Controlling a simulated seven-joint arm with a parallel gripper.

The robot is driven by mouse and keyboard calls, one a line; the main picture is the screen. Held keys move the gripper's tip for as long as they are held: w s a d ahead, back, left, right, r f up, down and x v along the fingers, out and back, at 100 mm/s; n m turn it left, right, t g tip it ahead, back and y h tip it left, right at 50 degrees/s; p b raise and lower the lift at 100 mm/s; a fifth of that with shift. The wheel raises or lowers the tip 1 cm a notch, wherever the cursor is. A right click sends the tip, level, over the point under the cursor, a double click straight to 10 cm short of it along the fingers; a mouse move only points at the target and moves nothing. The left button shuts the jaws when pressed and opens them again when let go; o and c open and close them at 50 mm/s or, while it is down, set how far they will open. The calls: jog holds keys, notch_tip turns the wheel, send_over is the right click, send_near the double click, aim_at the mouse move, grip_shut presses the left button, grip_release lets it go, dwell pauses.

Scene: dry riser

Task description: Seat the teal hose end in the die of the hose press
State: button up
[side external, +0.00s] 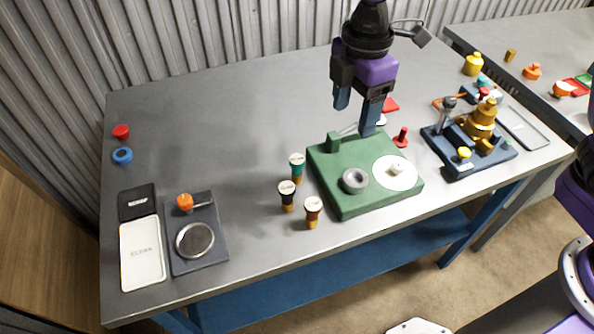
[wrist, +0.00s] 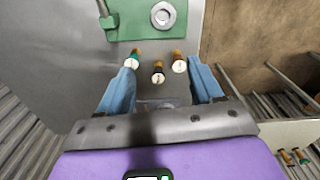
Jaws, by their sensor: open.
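The teal hose end (side external: 297,168) stands upright on the grey table, left of the green press base. It has a pale top and a teal band, and shows at the upper left between my fingers in the wrist view (wrist: 132,60). The green hose press (side external: 335,197) carries a grey ring (side external: 355,181), which looks like its die; the ring's hole shows no hose end. My gripper (side external: 354,119) is open and empty, held above the back of the green base in the side view. Its fingers also show in the wrist view (wrist: 161,70).
A dark-banded hose end (side external: 287,196) and a brown-banded one (side external: 313,211) stand close to the teal one. A white disc (side external: 396,173) lies on the press. A blue fixture (side external: 470,155) stands at right, a scale-like plate (side external: 197,247) at left.

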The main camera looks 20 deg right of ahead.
aim_at(297, 159)
jog(key=w+a+f+n, duration=0.3)
jog(key=w+a, duration=0.4)
jog(key=f, duration=1.1)
jog(key=shift+w+d+f, duration=0.15)
jog(key=shift+w+f, duration=0.1)
jog(key=shift+s+a+f, duration=0.1)
jog(key=shift+f, duration=1.2)
jog(key=shift+a+f, duration=0.1)
jog(key=shift+f, duration=1.2)
grip_shut()
